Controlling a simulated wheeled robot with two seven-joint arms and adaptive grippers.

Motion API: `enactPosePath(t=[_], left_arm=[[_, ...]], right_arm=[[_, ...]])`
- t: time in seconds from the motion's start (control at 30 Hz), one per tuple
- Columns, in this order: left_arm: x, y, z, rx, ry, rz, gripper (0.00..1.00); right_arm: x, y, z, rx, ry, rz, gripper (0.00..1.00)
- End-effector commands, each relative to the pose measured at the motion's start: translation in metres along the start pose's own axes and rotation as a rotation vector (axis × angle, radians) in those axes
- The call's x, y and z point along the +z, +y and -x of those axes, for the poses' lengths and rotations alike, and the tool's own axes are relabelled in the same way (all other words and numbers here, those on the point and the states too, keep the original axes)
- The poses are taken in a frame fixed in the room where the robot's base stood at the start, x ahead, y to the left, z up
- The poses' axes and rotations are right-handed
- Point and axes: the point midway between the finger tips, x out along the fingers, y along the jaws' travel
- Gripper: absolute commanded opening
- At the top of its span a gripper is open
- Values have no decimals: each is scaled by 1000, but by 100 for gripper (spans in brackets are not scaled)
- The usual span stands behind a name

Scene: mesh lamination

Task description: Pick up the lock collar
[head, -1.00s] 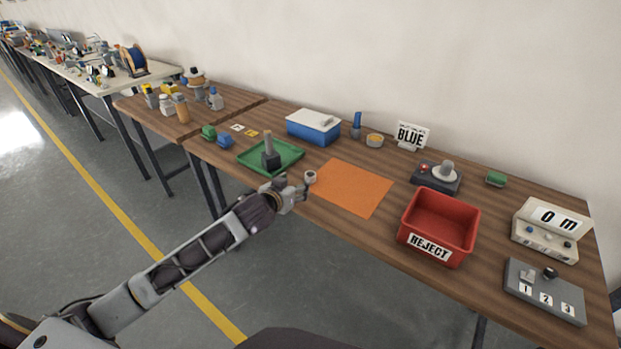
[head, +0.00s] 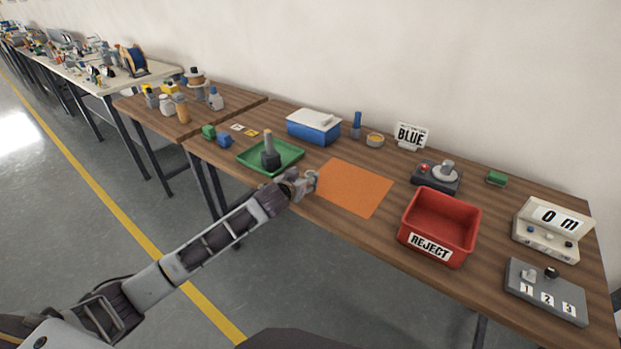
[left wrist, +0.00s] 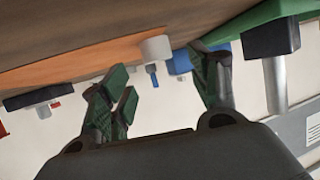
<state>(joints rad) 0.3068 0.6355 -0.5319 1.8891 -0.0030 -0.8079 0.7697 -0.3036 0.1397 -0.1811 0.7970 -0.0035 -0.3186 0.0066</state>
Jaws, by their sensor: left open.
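The lock collar is most likely the small pale grey cylinder (left wrist: 156,48) by the edge of the orange mat (head: 352,188). In the left wrist view, which is upside down, it appears between my spread fingers and beyond their tips, not touching them as far as I can tell. In the head view my left gripper (head: 303,184) is at the mat's left edge, where it largely hides the collar. My left gripper is open and empty in the left wrist view (left wrist: 160,68). My right gripper is not in view.
A green tray (head: 250,160) holding a dark block with a post stands just left of the gripper. A red reject bin (head: 470,240) stands right of the mat. A blue box (head: 312,130) is behind. The orange mat is clear.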

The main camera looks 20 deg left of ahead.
Motion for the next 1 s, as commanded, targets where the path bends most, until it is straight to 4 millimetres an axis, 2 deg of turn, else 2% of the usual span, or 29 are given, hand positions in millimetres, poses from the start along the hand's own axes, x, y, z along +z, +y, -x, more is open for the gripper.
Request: enactPosePath(t=[0.53,1.0], left_arm=[[-1,1,-6,1,1,0,61],[0,2,-42,0,0,1,61]], right_arm=[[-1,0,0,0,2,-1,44],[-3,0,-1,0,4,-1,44]])
